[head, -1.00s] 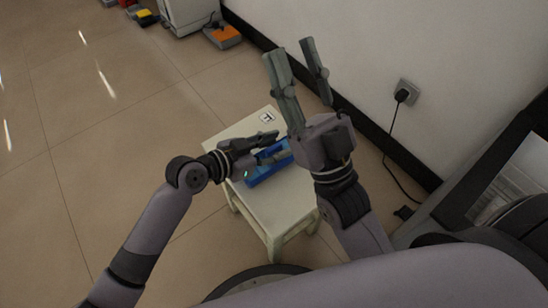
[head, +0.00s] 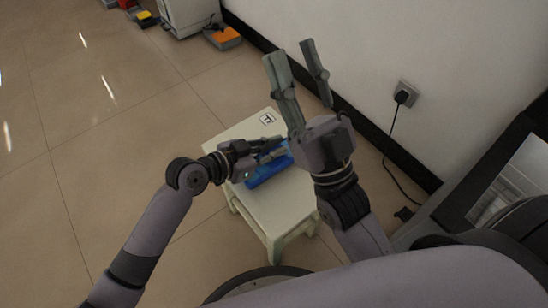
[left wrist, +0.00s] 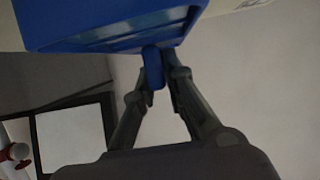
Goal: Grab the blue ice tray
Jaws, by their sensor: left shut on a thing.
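The blue ice tray (head: 268,172) lies on a small pale stool (head: 276,208), partly hidden by my left gripper in the head view. My left gripper (head: 276,149) reaches in from the left over the stool. In the left wrist view, the left gripper's fingers (left wrist: 160,75) are closed on a blue part that sticks out from the tray (left wrist: 110,28). My right gripper (head: 296,66) is raised above the right side of the stool, with its two fingers spread apart and nothing between them.
A wall with a power socket (head: 404,93) and a hanging black cable stands to the right of the stool. A white cabinet (head: 189,15) and an orange-topped box (head: 224,38) are at the back. The tiled floor on the left is clear.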

